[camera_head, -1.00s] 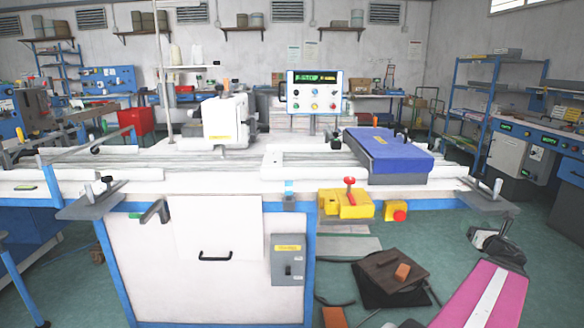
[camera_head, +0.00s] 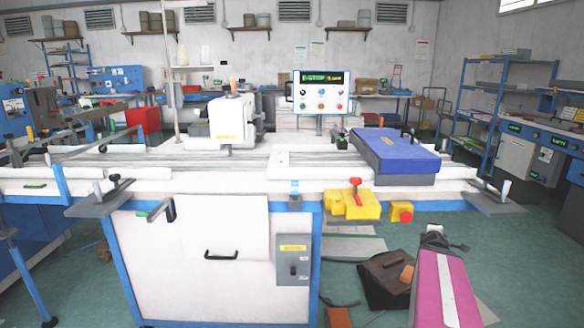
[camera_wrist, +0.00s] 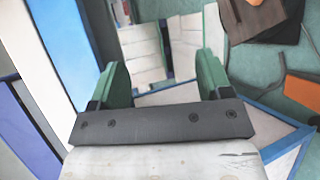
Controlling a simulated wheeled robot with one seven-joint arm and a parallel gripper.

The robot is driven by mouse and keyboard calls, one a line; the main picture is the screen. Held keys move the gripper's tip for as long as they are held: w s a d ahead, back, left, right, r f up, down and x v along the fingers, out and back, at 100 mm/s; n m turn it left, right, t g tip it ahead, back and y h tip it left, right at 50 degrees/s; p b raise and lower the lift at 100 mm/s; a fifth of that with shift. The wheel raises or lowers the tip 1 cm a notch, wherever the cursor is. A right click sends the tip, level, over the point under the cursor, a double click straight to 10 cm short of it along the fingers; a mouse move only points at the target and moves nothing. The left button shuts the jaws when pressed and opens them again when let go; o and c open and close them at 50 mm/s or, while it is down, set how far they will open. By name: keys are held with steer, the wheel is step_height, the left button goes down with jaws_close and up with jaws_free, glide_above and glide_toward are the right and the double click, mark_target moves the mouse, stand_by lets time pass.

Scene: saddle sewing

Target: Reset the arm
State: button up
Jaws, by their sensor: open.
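My gripper (camera_head: 447,240) shows small and dark at the far end of my pink and white arm (camera_head: 440,292), at the lower right of the head view. In the wrist view my gripper (camera_wrist: 163,75) is open. Its two green fingers stand well apart on a dark grey bar, with nothing between them. Beyond the fingers lie white panels and the green floor. In the head view, the gripper appears in front of the right end of the sewing machine table (camera_head: 330,188), below its top and apart from it.
A yellow box with a red knob (camera_head: 355,204) and a yellow box with a red button (camera_head: 401,213) are on the table's front. A blue-topped box (camera_head: 392,150) sits above. A dark box (camera_head: 384,275) lies on the floor beside my arm. Green floor is clear at right (camera_head: 510,255).

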steer(key=s+a+f+m+g+y, duration=0.1)
steer(key=a+f+m+g+y, duration=0.25)
steer(key=a, duration=0.55)
steer(key=s+a+f+m+g, duration=0.1)
steer(key=a+f+m+g, duration=0.2)
steer(key=a+f+m, duration=0.45)
steer(key=s+a+f+m+g+y, duration=0.1)
steer(key=s+a, duration=0.3)
steer(key=a, duration=0.5)
steer(key=s+a+f+m+g+y, duration=0.1)
steer(key=s+a+g+y, duration=0.2)
steer(key=a, duration=0.6)
steer(key=shift+s+a+f+m+g, duration=0.15)
steer(key=shift+s+f+m+g, duration=0.2)
steer(key=shift+s+g, duration=0.4)
